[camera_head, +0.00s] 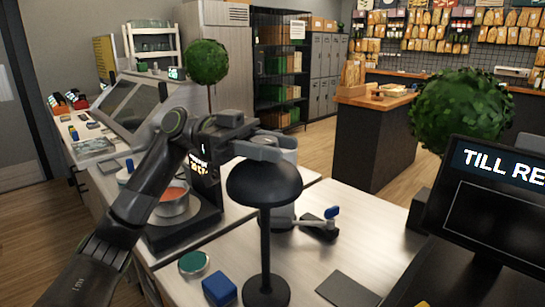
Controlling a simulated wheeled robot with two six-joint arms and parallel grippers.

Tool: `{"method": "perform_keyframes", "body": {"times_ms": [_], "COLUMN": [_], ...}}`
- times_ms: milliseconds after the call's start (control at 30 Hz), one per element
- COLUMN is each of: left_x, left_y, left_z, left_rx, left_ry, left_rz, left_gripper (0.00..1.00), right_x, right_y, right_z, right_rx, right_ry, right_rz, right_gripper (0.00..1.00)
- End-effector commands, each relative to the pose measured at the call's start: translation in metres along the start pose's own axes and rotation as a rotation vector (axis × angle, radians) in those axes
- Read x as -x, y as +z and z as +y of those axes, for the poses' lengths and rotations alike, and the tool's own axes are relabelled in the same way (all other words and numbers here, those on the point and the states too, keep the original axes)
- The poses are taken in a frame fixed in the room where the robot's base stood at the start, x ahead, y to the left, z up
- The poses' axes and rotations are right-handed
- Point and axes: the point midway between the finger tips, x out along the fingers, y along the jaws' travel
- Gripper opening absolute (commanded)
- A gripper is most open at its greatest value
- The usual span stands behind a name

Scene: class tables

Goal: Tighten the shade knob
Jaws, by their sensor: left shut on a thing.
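A black desk lamp with a domed shade (264,186) stands upright on the light table, on a thin stem (265,245). My left arm reaches in from the left. My left gripper (270,146) is at the top of the shade, its grey fingers shut on the shade knob. The knob itself is hidden by the fingers. My right gripper is not in view.
A blue block (219,289) and a green-topped round tin (193,263) lie left of the lamp. A scale with a metal bowl (173,204) stands behind them. A dark flat pad (347,290) and a till screen (480,200) are at right. Table right of the lamp is partly clear.

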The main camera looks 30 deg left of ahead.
Motion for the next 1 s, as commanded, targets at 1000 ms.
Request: {"method": "perform_keyframes", "body": {"times_ms": [1000], "left_x": [0.0008], "left_y": [0.0024], "left_z": [0.0052], "left_rx": [0.004], "left_ry": [0.329], "left_rz": [-0.006], "left_gripper": [0.17], "right_x": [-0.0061], "right_y": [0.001], "right_z": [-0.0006], "right_rx": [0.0], "right_ry": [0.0], "right_rz": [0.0], "right_gripper": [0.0]}}
